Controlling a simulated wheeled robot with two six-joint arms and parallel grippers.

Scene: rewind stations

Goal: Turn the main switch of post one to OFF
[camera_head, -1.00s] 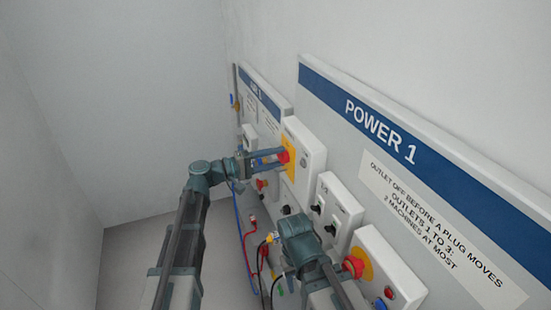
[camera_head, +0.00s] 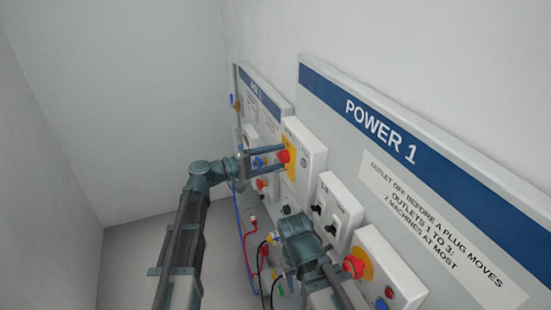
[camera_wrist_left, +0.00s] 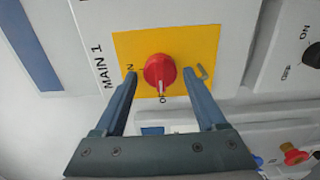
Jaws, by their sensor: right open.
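The main switch is a red round knob (camera_wrist_left: 160,72) on a yellow plate (camera_wrist_left: 200,45), on a white box marked MAIN 1. It also shows in the head view (camera_head: 283,156). The white line on the knob points down in the left wrist view, at lettering starting with O that is partly out of sight. An N shows beside the left finger. My left gripper (camera_wrist_left: 162,85) is open, with one finger on each side of the knob and a gap to it. My right gripper (camera_head: 298,240) is lower in the head view; its fingers are mostly hidden.
The POWER 1 board (camera_head: 420,160) fills the right. Below the main switch are a box with black outlet switches (camera_head: 332,212) and a box with a red button (camera_head: 353,266). Cables (camera_head: 246,250) hang near the floor. The left side is clear.

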